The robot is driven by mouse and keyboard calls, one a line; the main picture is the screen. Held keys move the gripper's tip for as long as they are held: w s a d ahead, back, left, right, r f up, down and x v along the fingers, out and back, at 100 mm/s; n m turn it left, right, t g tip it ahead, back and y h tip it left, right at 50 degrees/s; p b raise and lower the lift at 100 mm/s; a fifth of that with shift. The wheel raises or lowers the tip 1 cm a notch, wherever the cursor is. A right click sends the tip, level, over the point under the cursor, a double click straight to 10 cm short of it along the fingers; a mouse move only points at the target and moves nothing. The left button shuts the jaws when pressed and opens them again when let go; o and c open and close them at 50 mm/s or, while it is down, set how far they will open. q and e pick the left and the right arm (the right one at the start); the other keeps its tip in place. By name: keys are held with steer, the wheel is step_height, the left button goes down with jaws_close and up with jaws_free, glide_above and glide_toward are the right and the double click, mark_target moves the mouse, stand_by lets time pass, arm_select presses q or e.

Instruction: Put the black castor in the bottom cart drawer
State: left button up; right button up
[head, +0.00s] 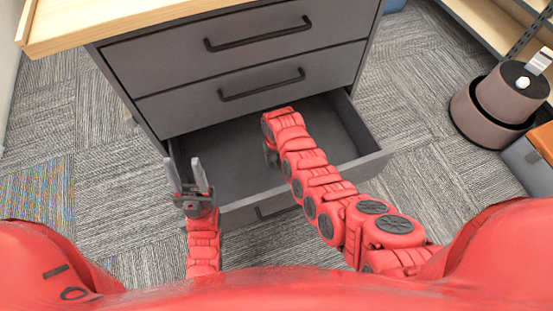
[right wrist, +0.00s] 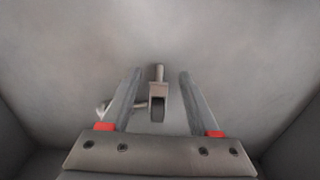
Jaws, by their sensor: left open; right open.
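The bottom cart drawer (head: 225,165) is pulled open below two shut drawers. My right arm reaches down into it, and the right gripper (head: 270,156) is mostly hidden behind that arm in the head view. In the right wrist view the right gripper (right wrist: 160,75) is open over the grey drawer floor. The castor (right wrist: 157,96), with a dark wheel, a brownish bracket and a stem, shows between its two fingers, with a gap on each side. The castor is not visible in the head view.
The grey cart's two upper drawers, the top one (head: 250,40) and the middle one (head: 255,90), are shut. A wooden top (head: 110,20) covers the cart. A round brownish bin (head: 490,110) and a shelf unit (head: 490,25) stand at the right. Carpet (head: 90,190) at the left is clear.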

step_height(320, 180, up, 12)
steer(key=p, duration=0.3)
steer(key=shift+r, duration=0.1)
